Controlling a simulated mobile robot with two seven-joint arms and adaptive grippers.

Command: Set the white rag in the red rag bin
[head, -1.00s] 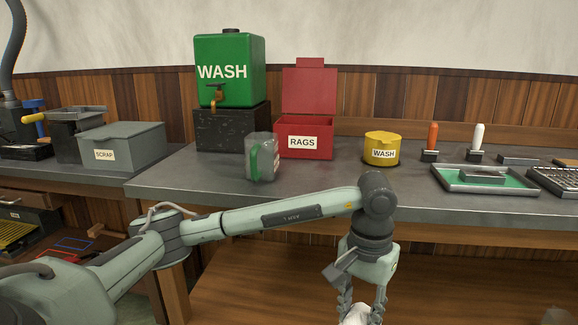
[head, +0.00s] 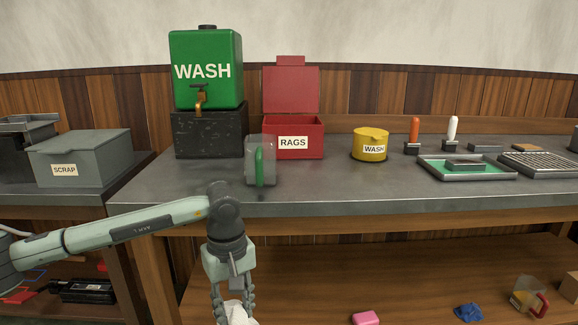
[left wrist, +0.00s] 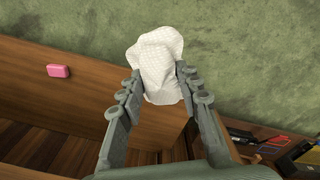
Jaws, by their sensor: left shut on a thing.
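My left gripper (head: 233,308) is shut on the white rag (head: 238,314), low in front of the bench edge in the head view. The left wrist view shows the crumpled white rag (left wrist: 158,62) between the two fingers of the left gripper (left wrist: 156,84). The red rag bin (head: 312,148), labelled RAGS, stands on the bench top with its lid (head: 291,90) raised at the back. The bin is above and beyond the gripper; its inside is mostly hidden. My right gripper is not in view.
A clear jug with a green handle (head: 260,160) stands just left in front of the bin. The green WASH tank (head: 207,90) sits on a black block to the left. A yellow WASH can (head: 370,144) stands to the right. The bench front (head: 330,185) is clear.

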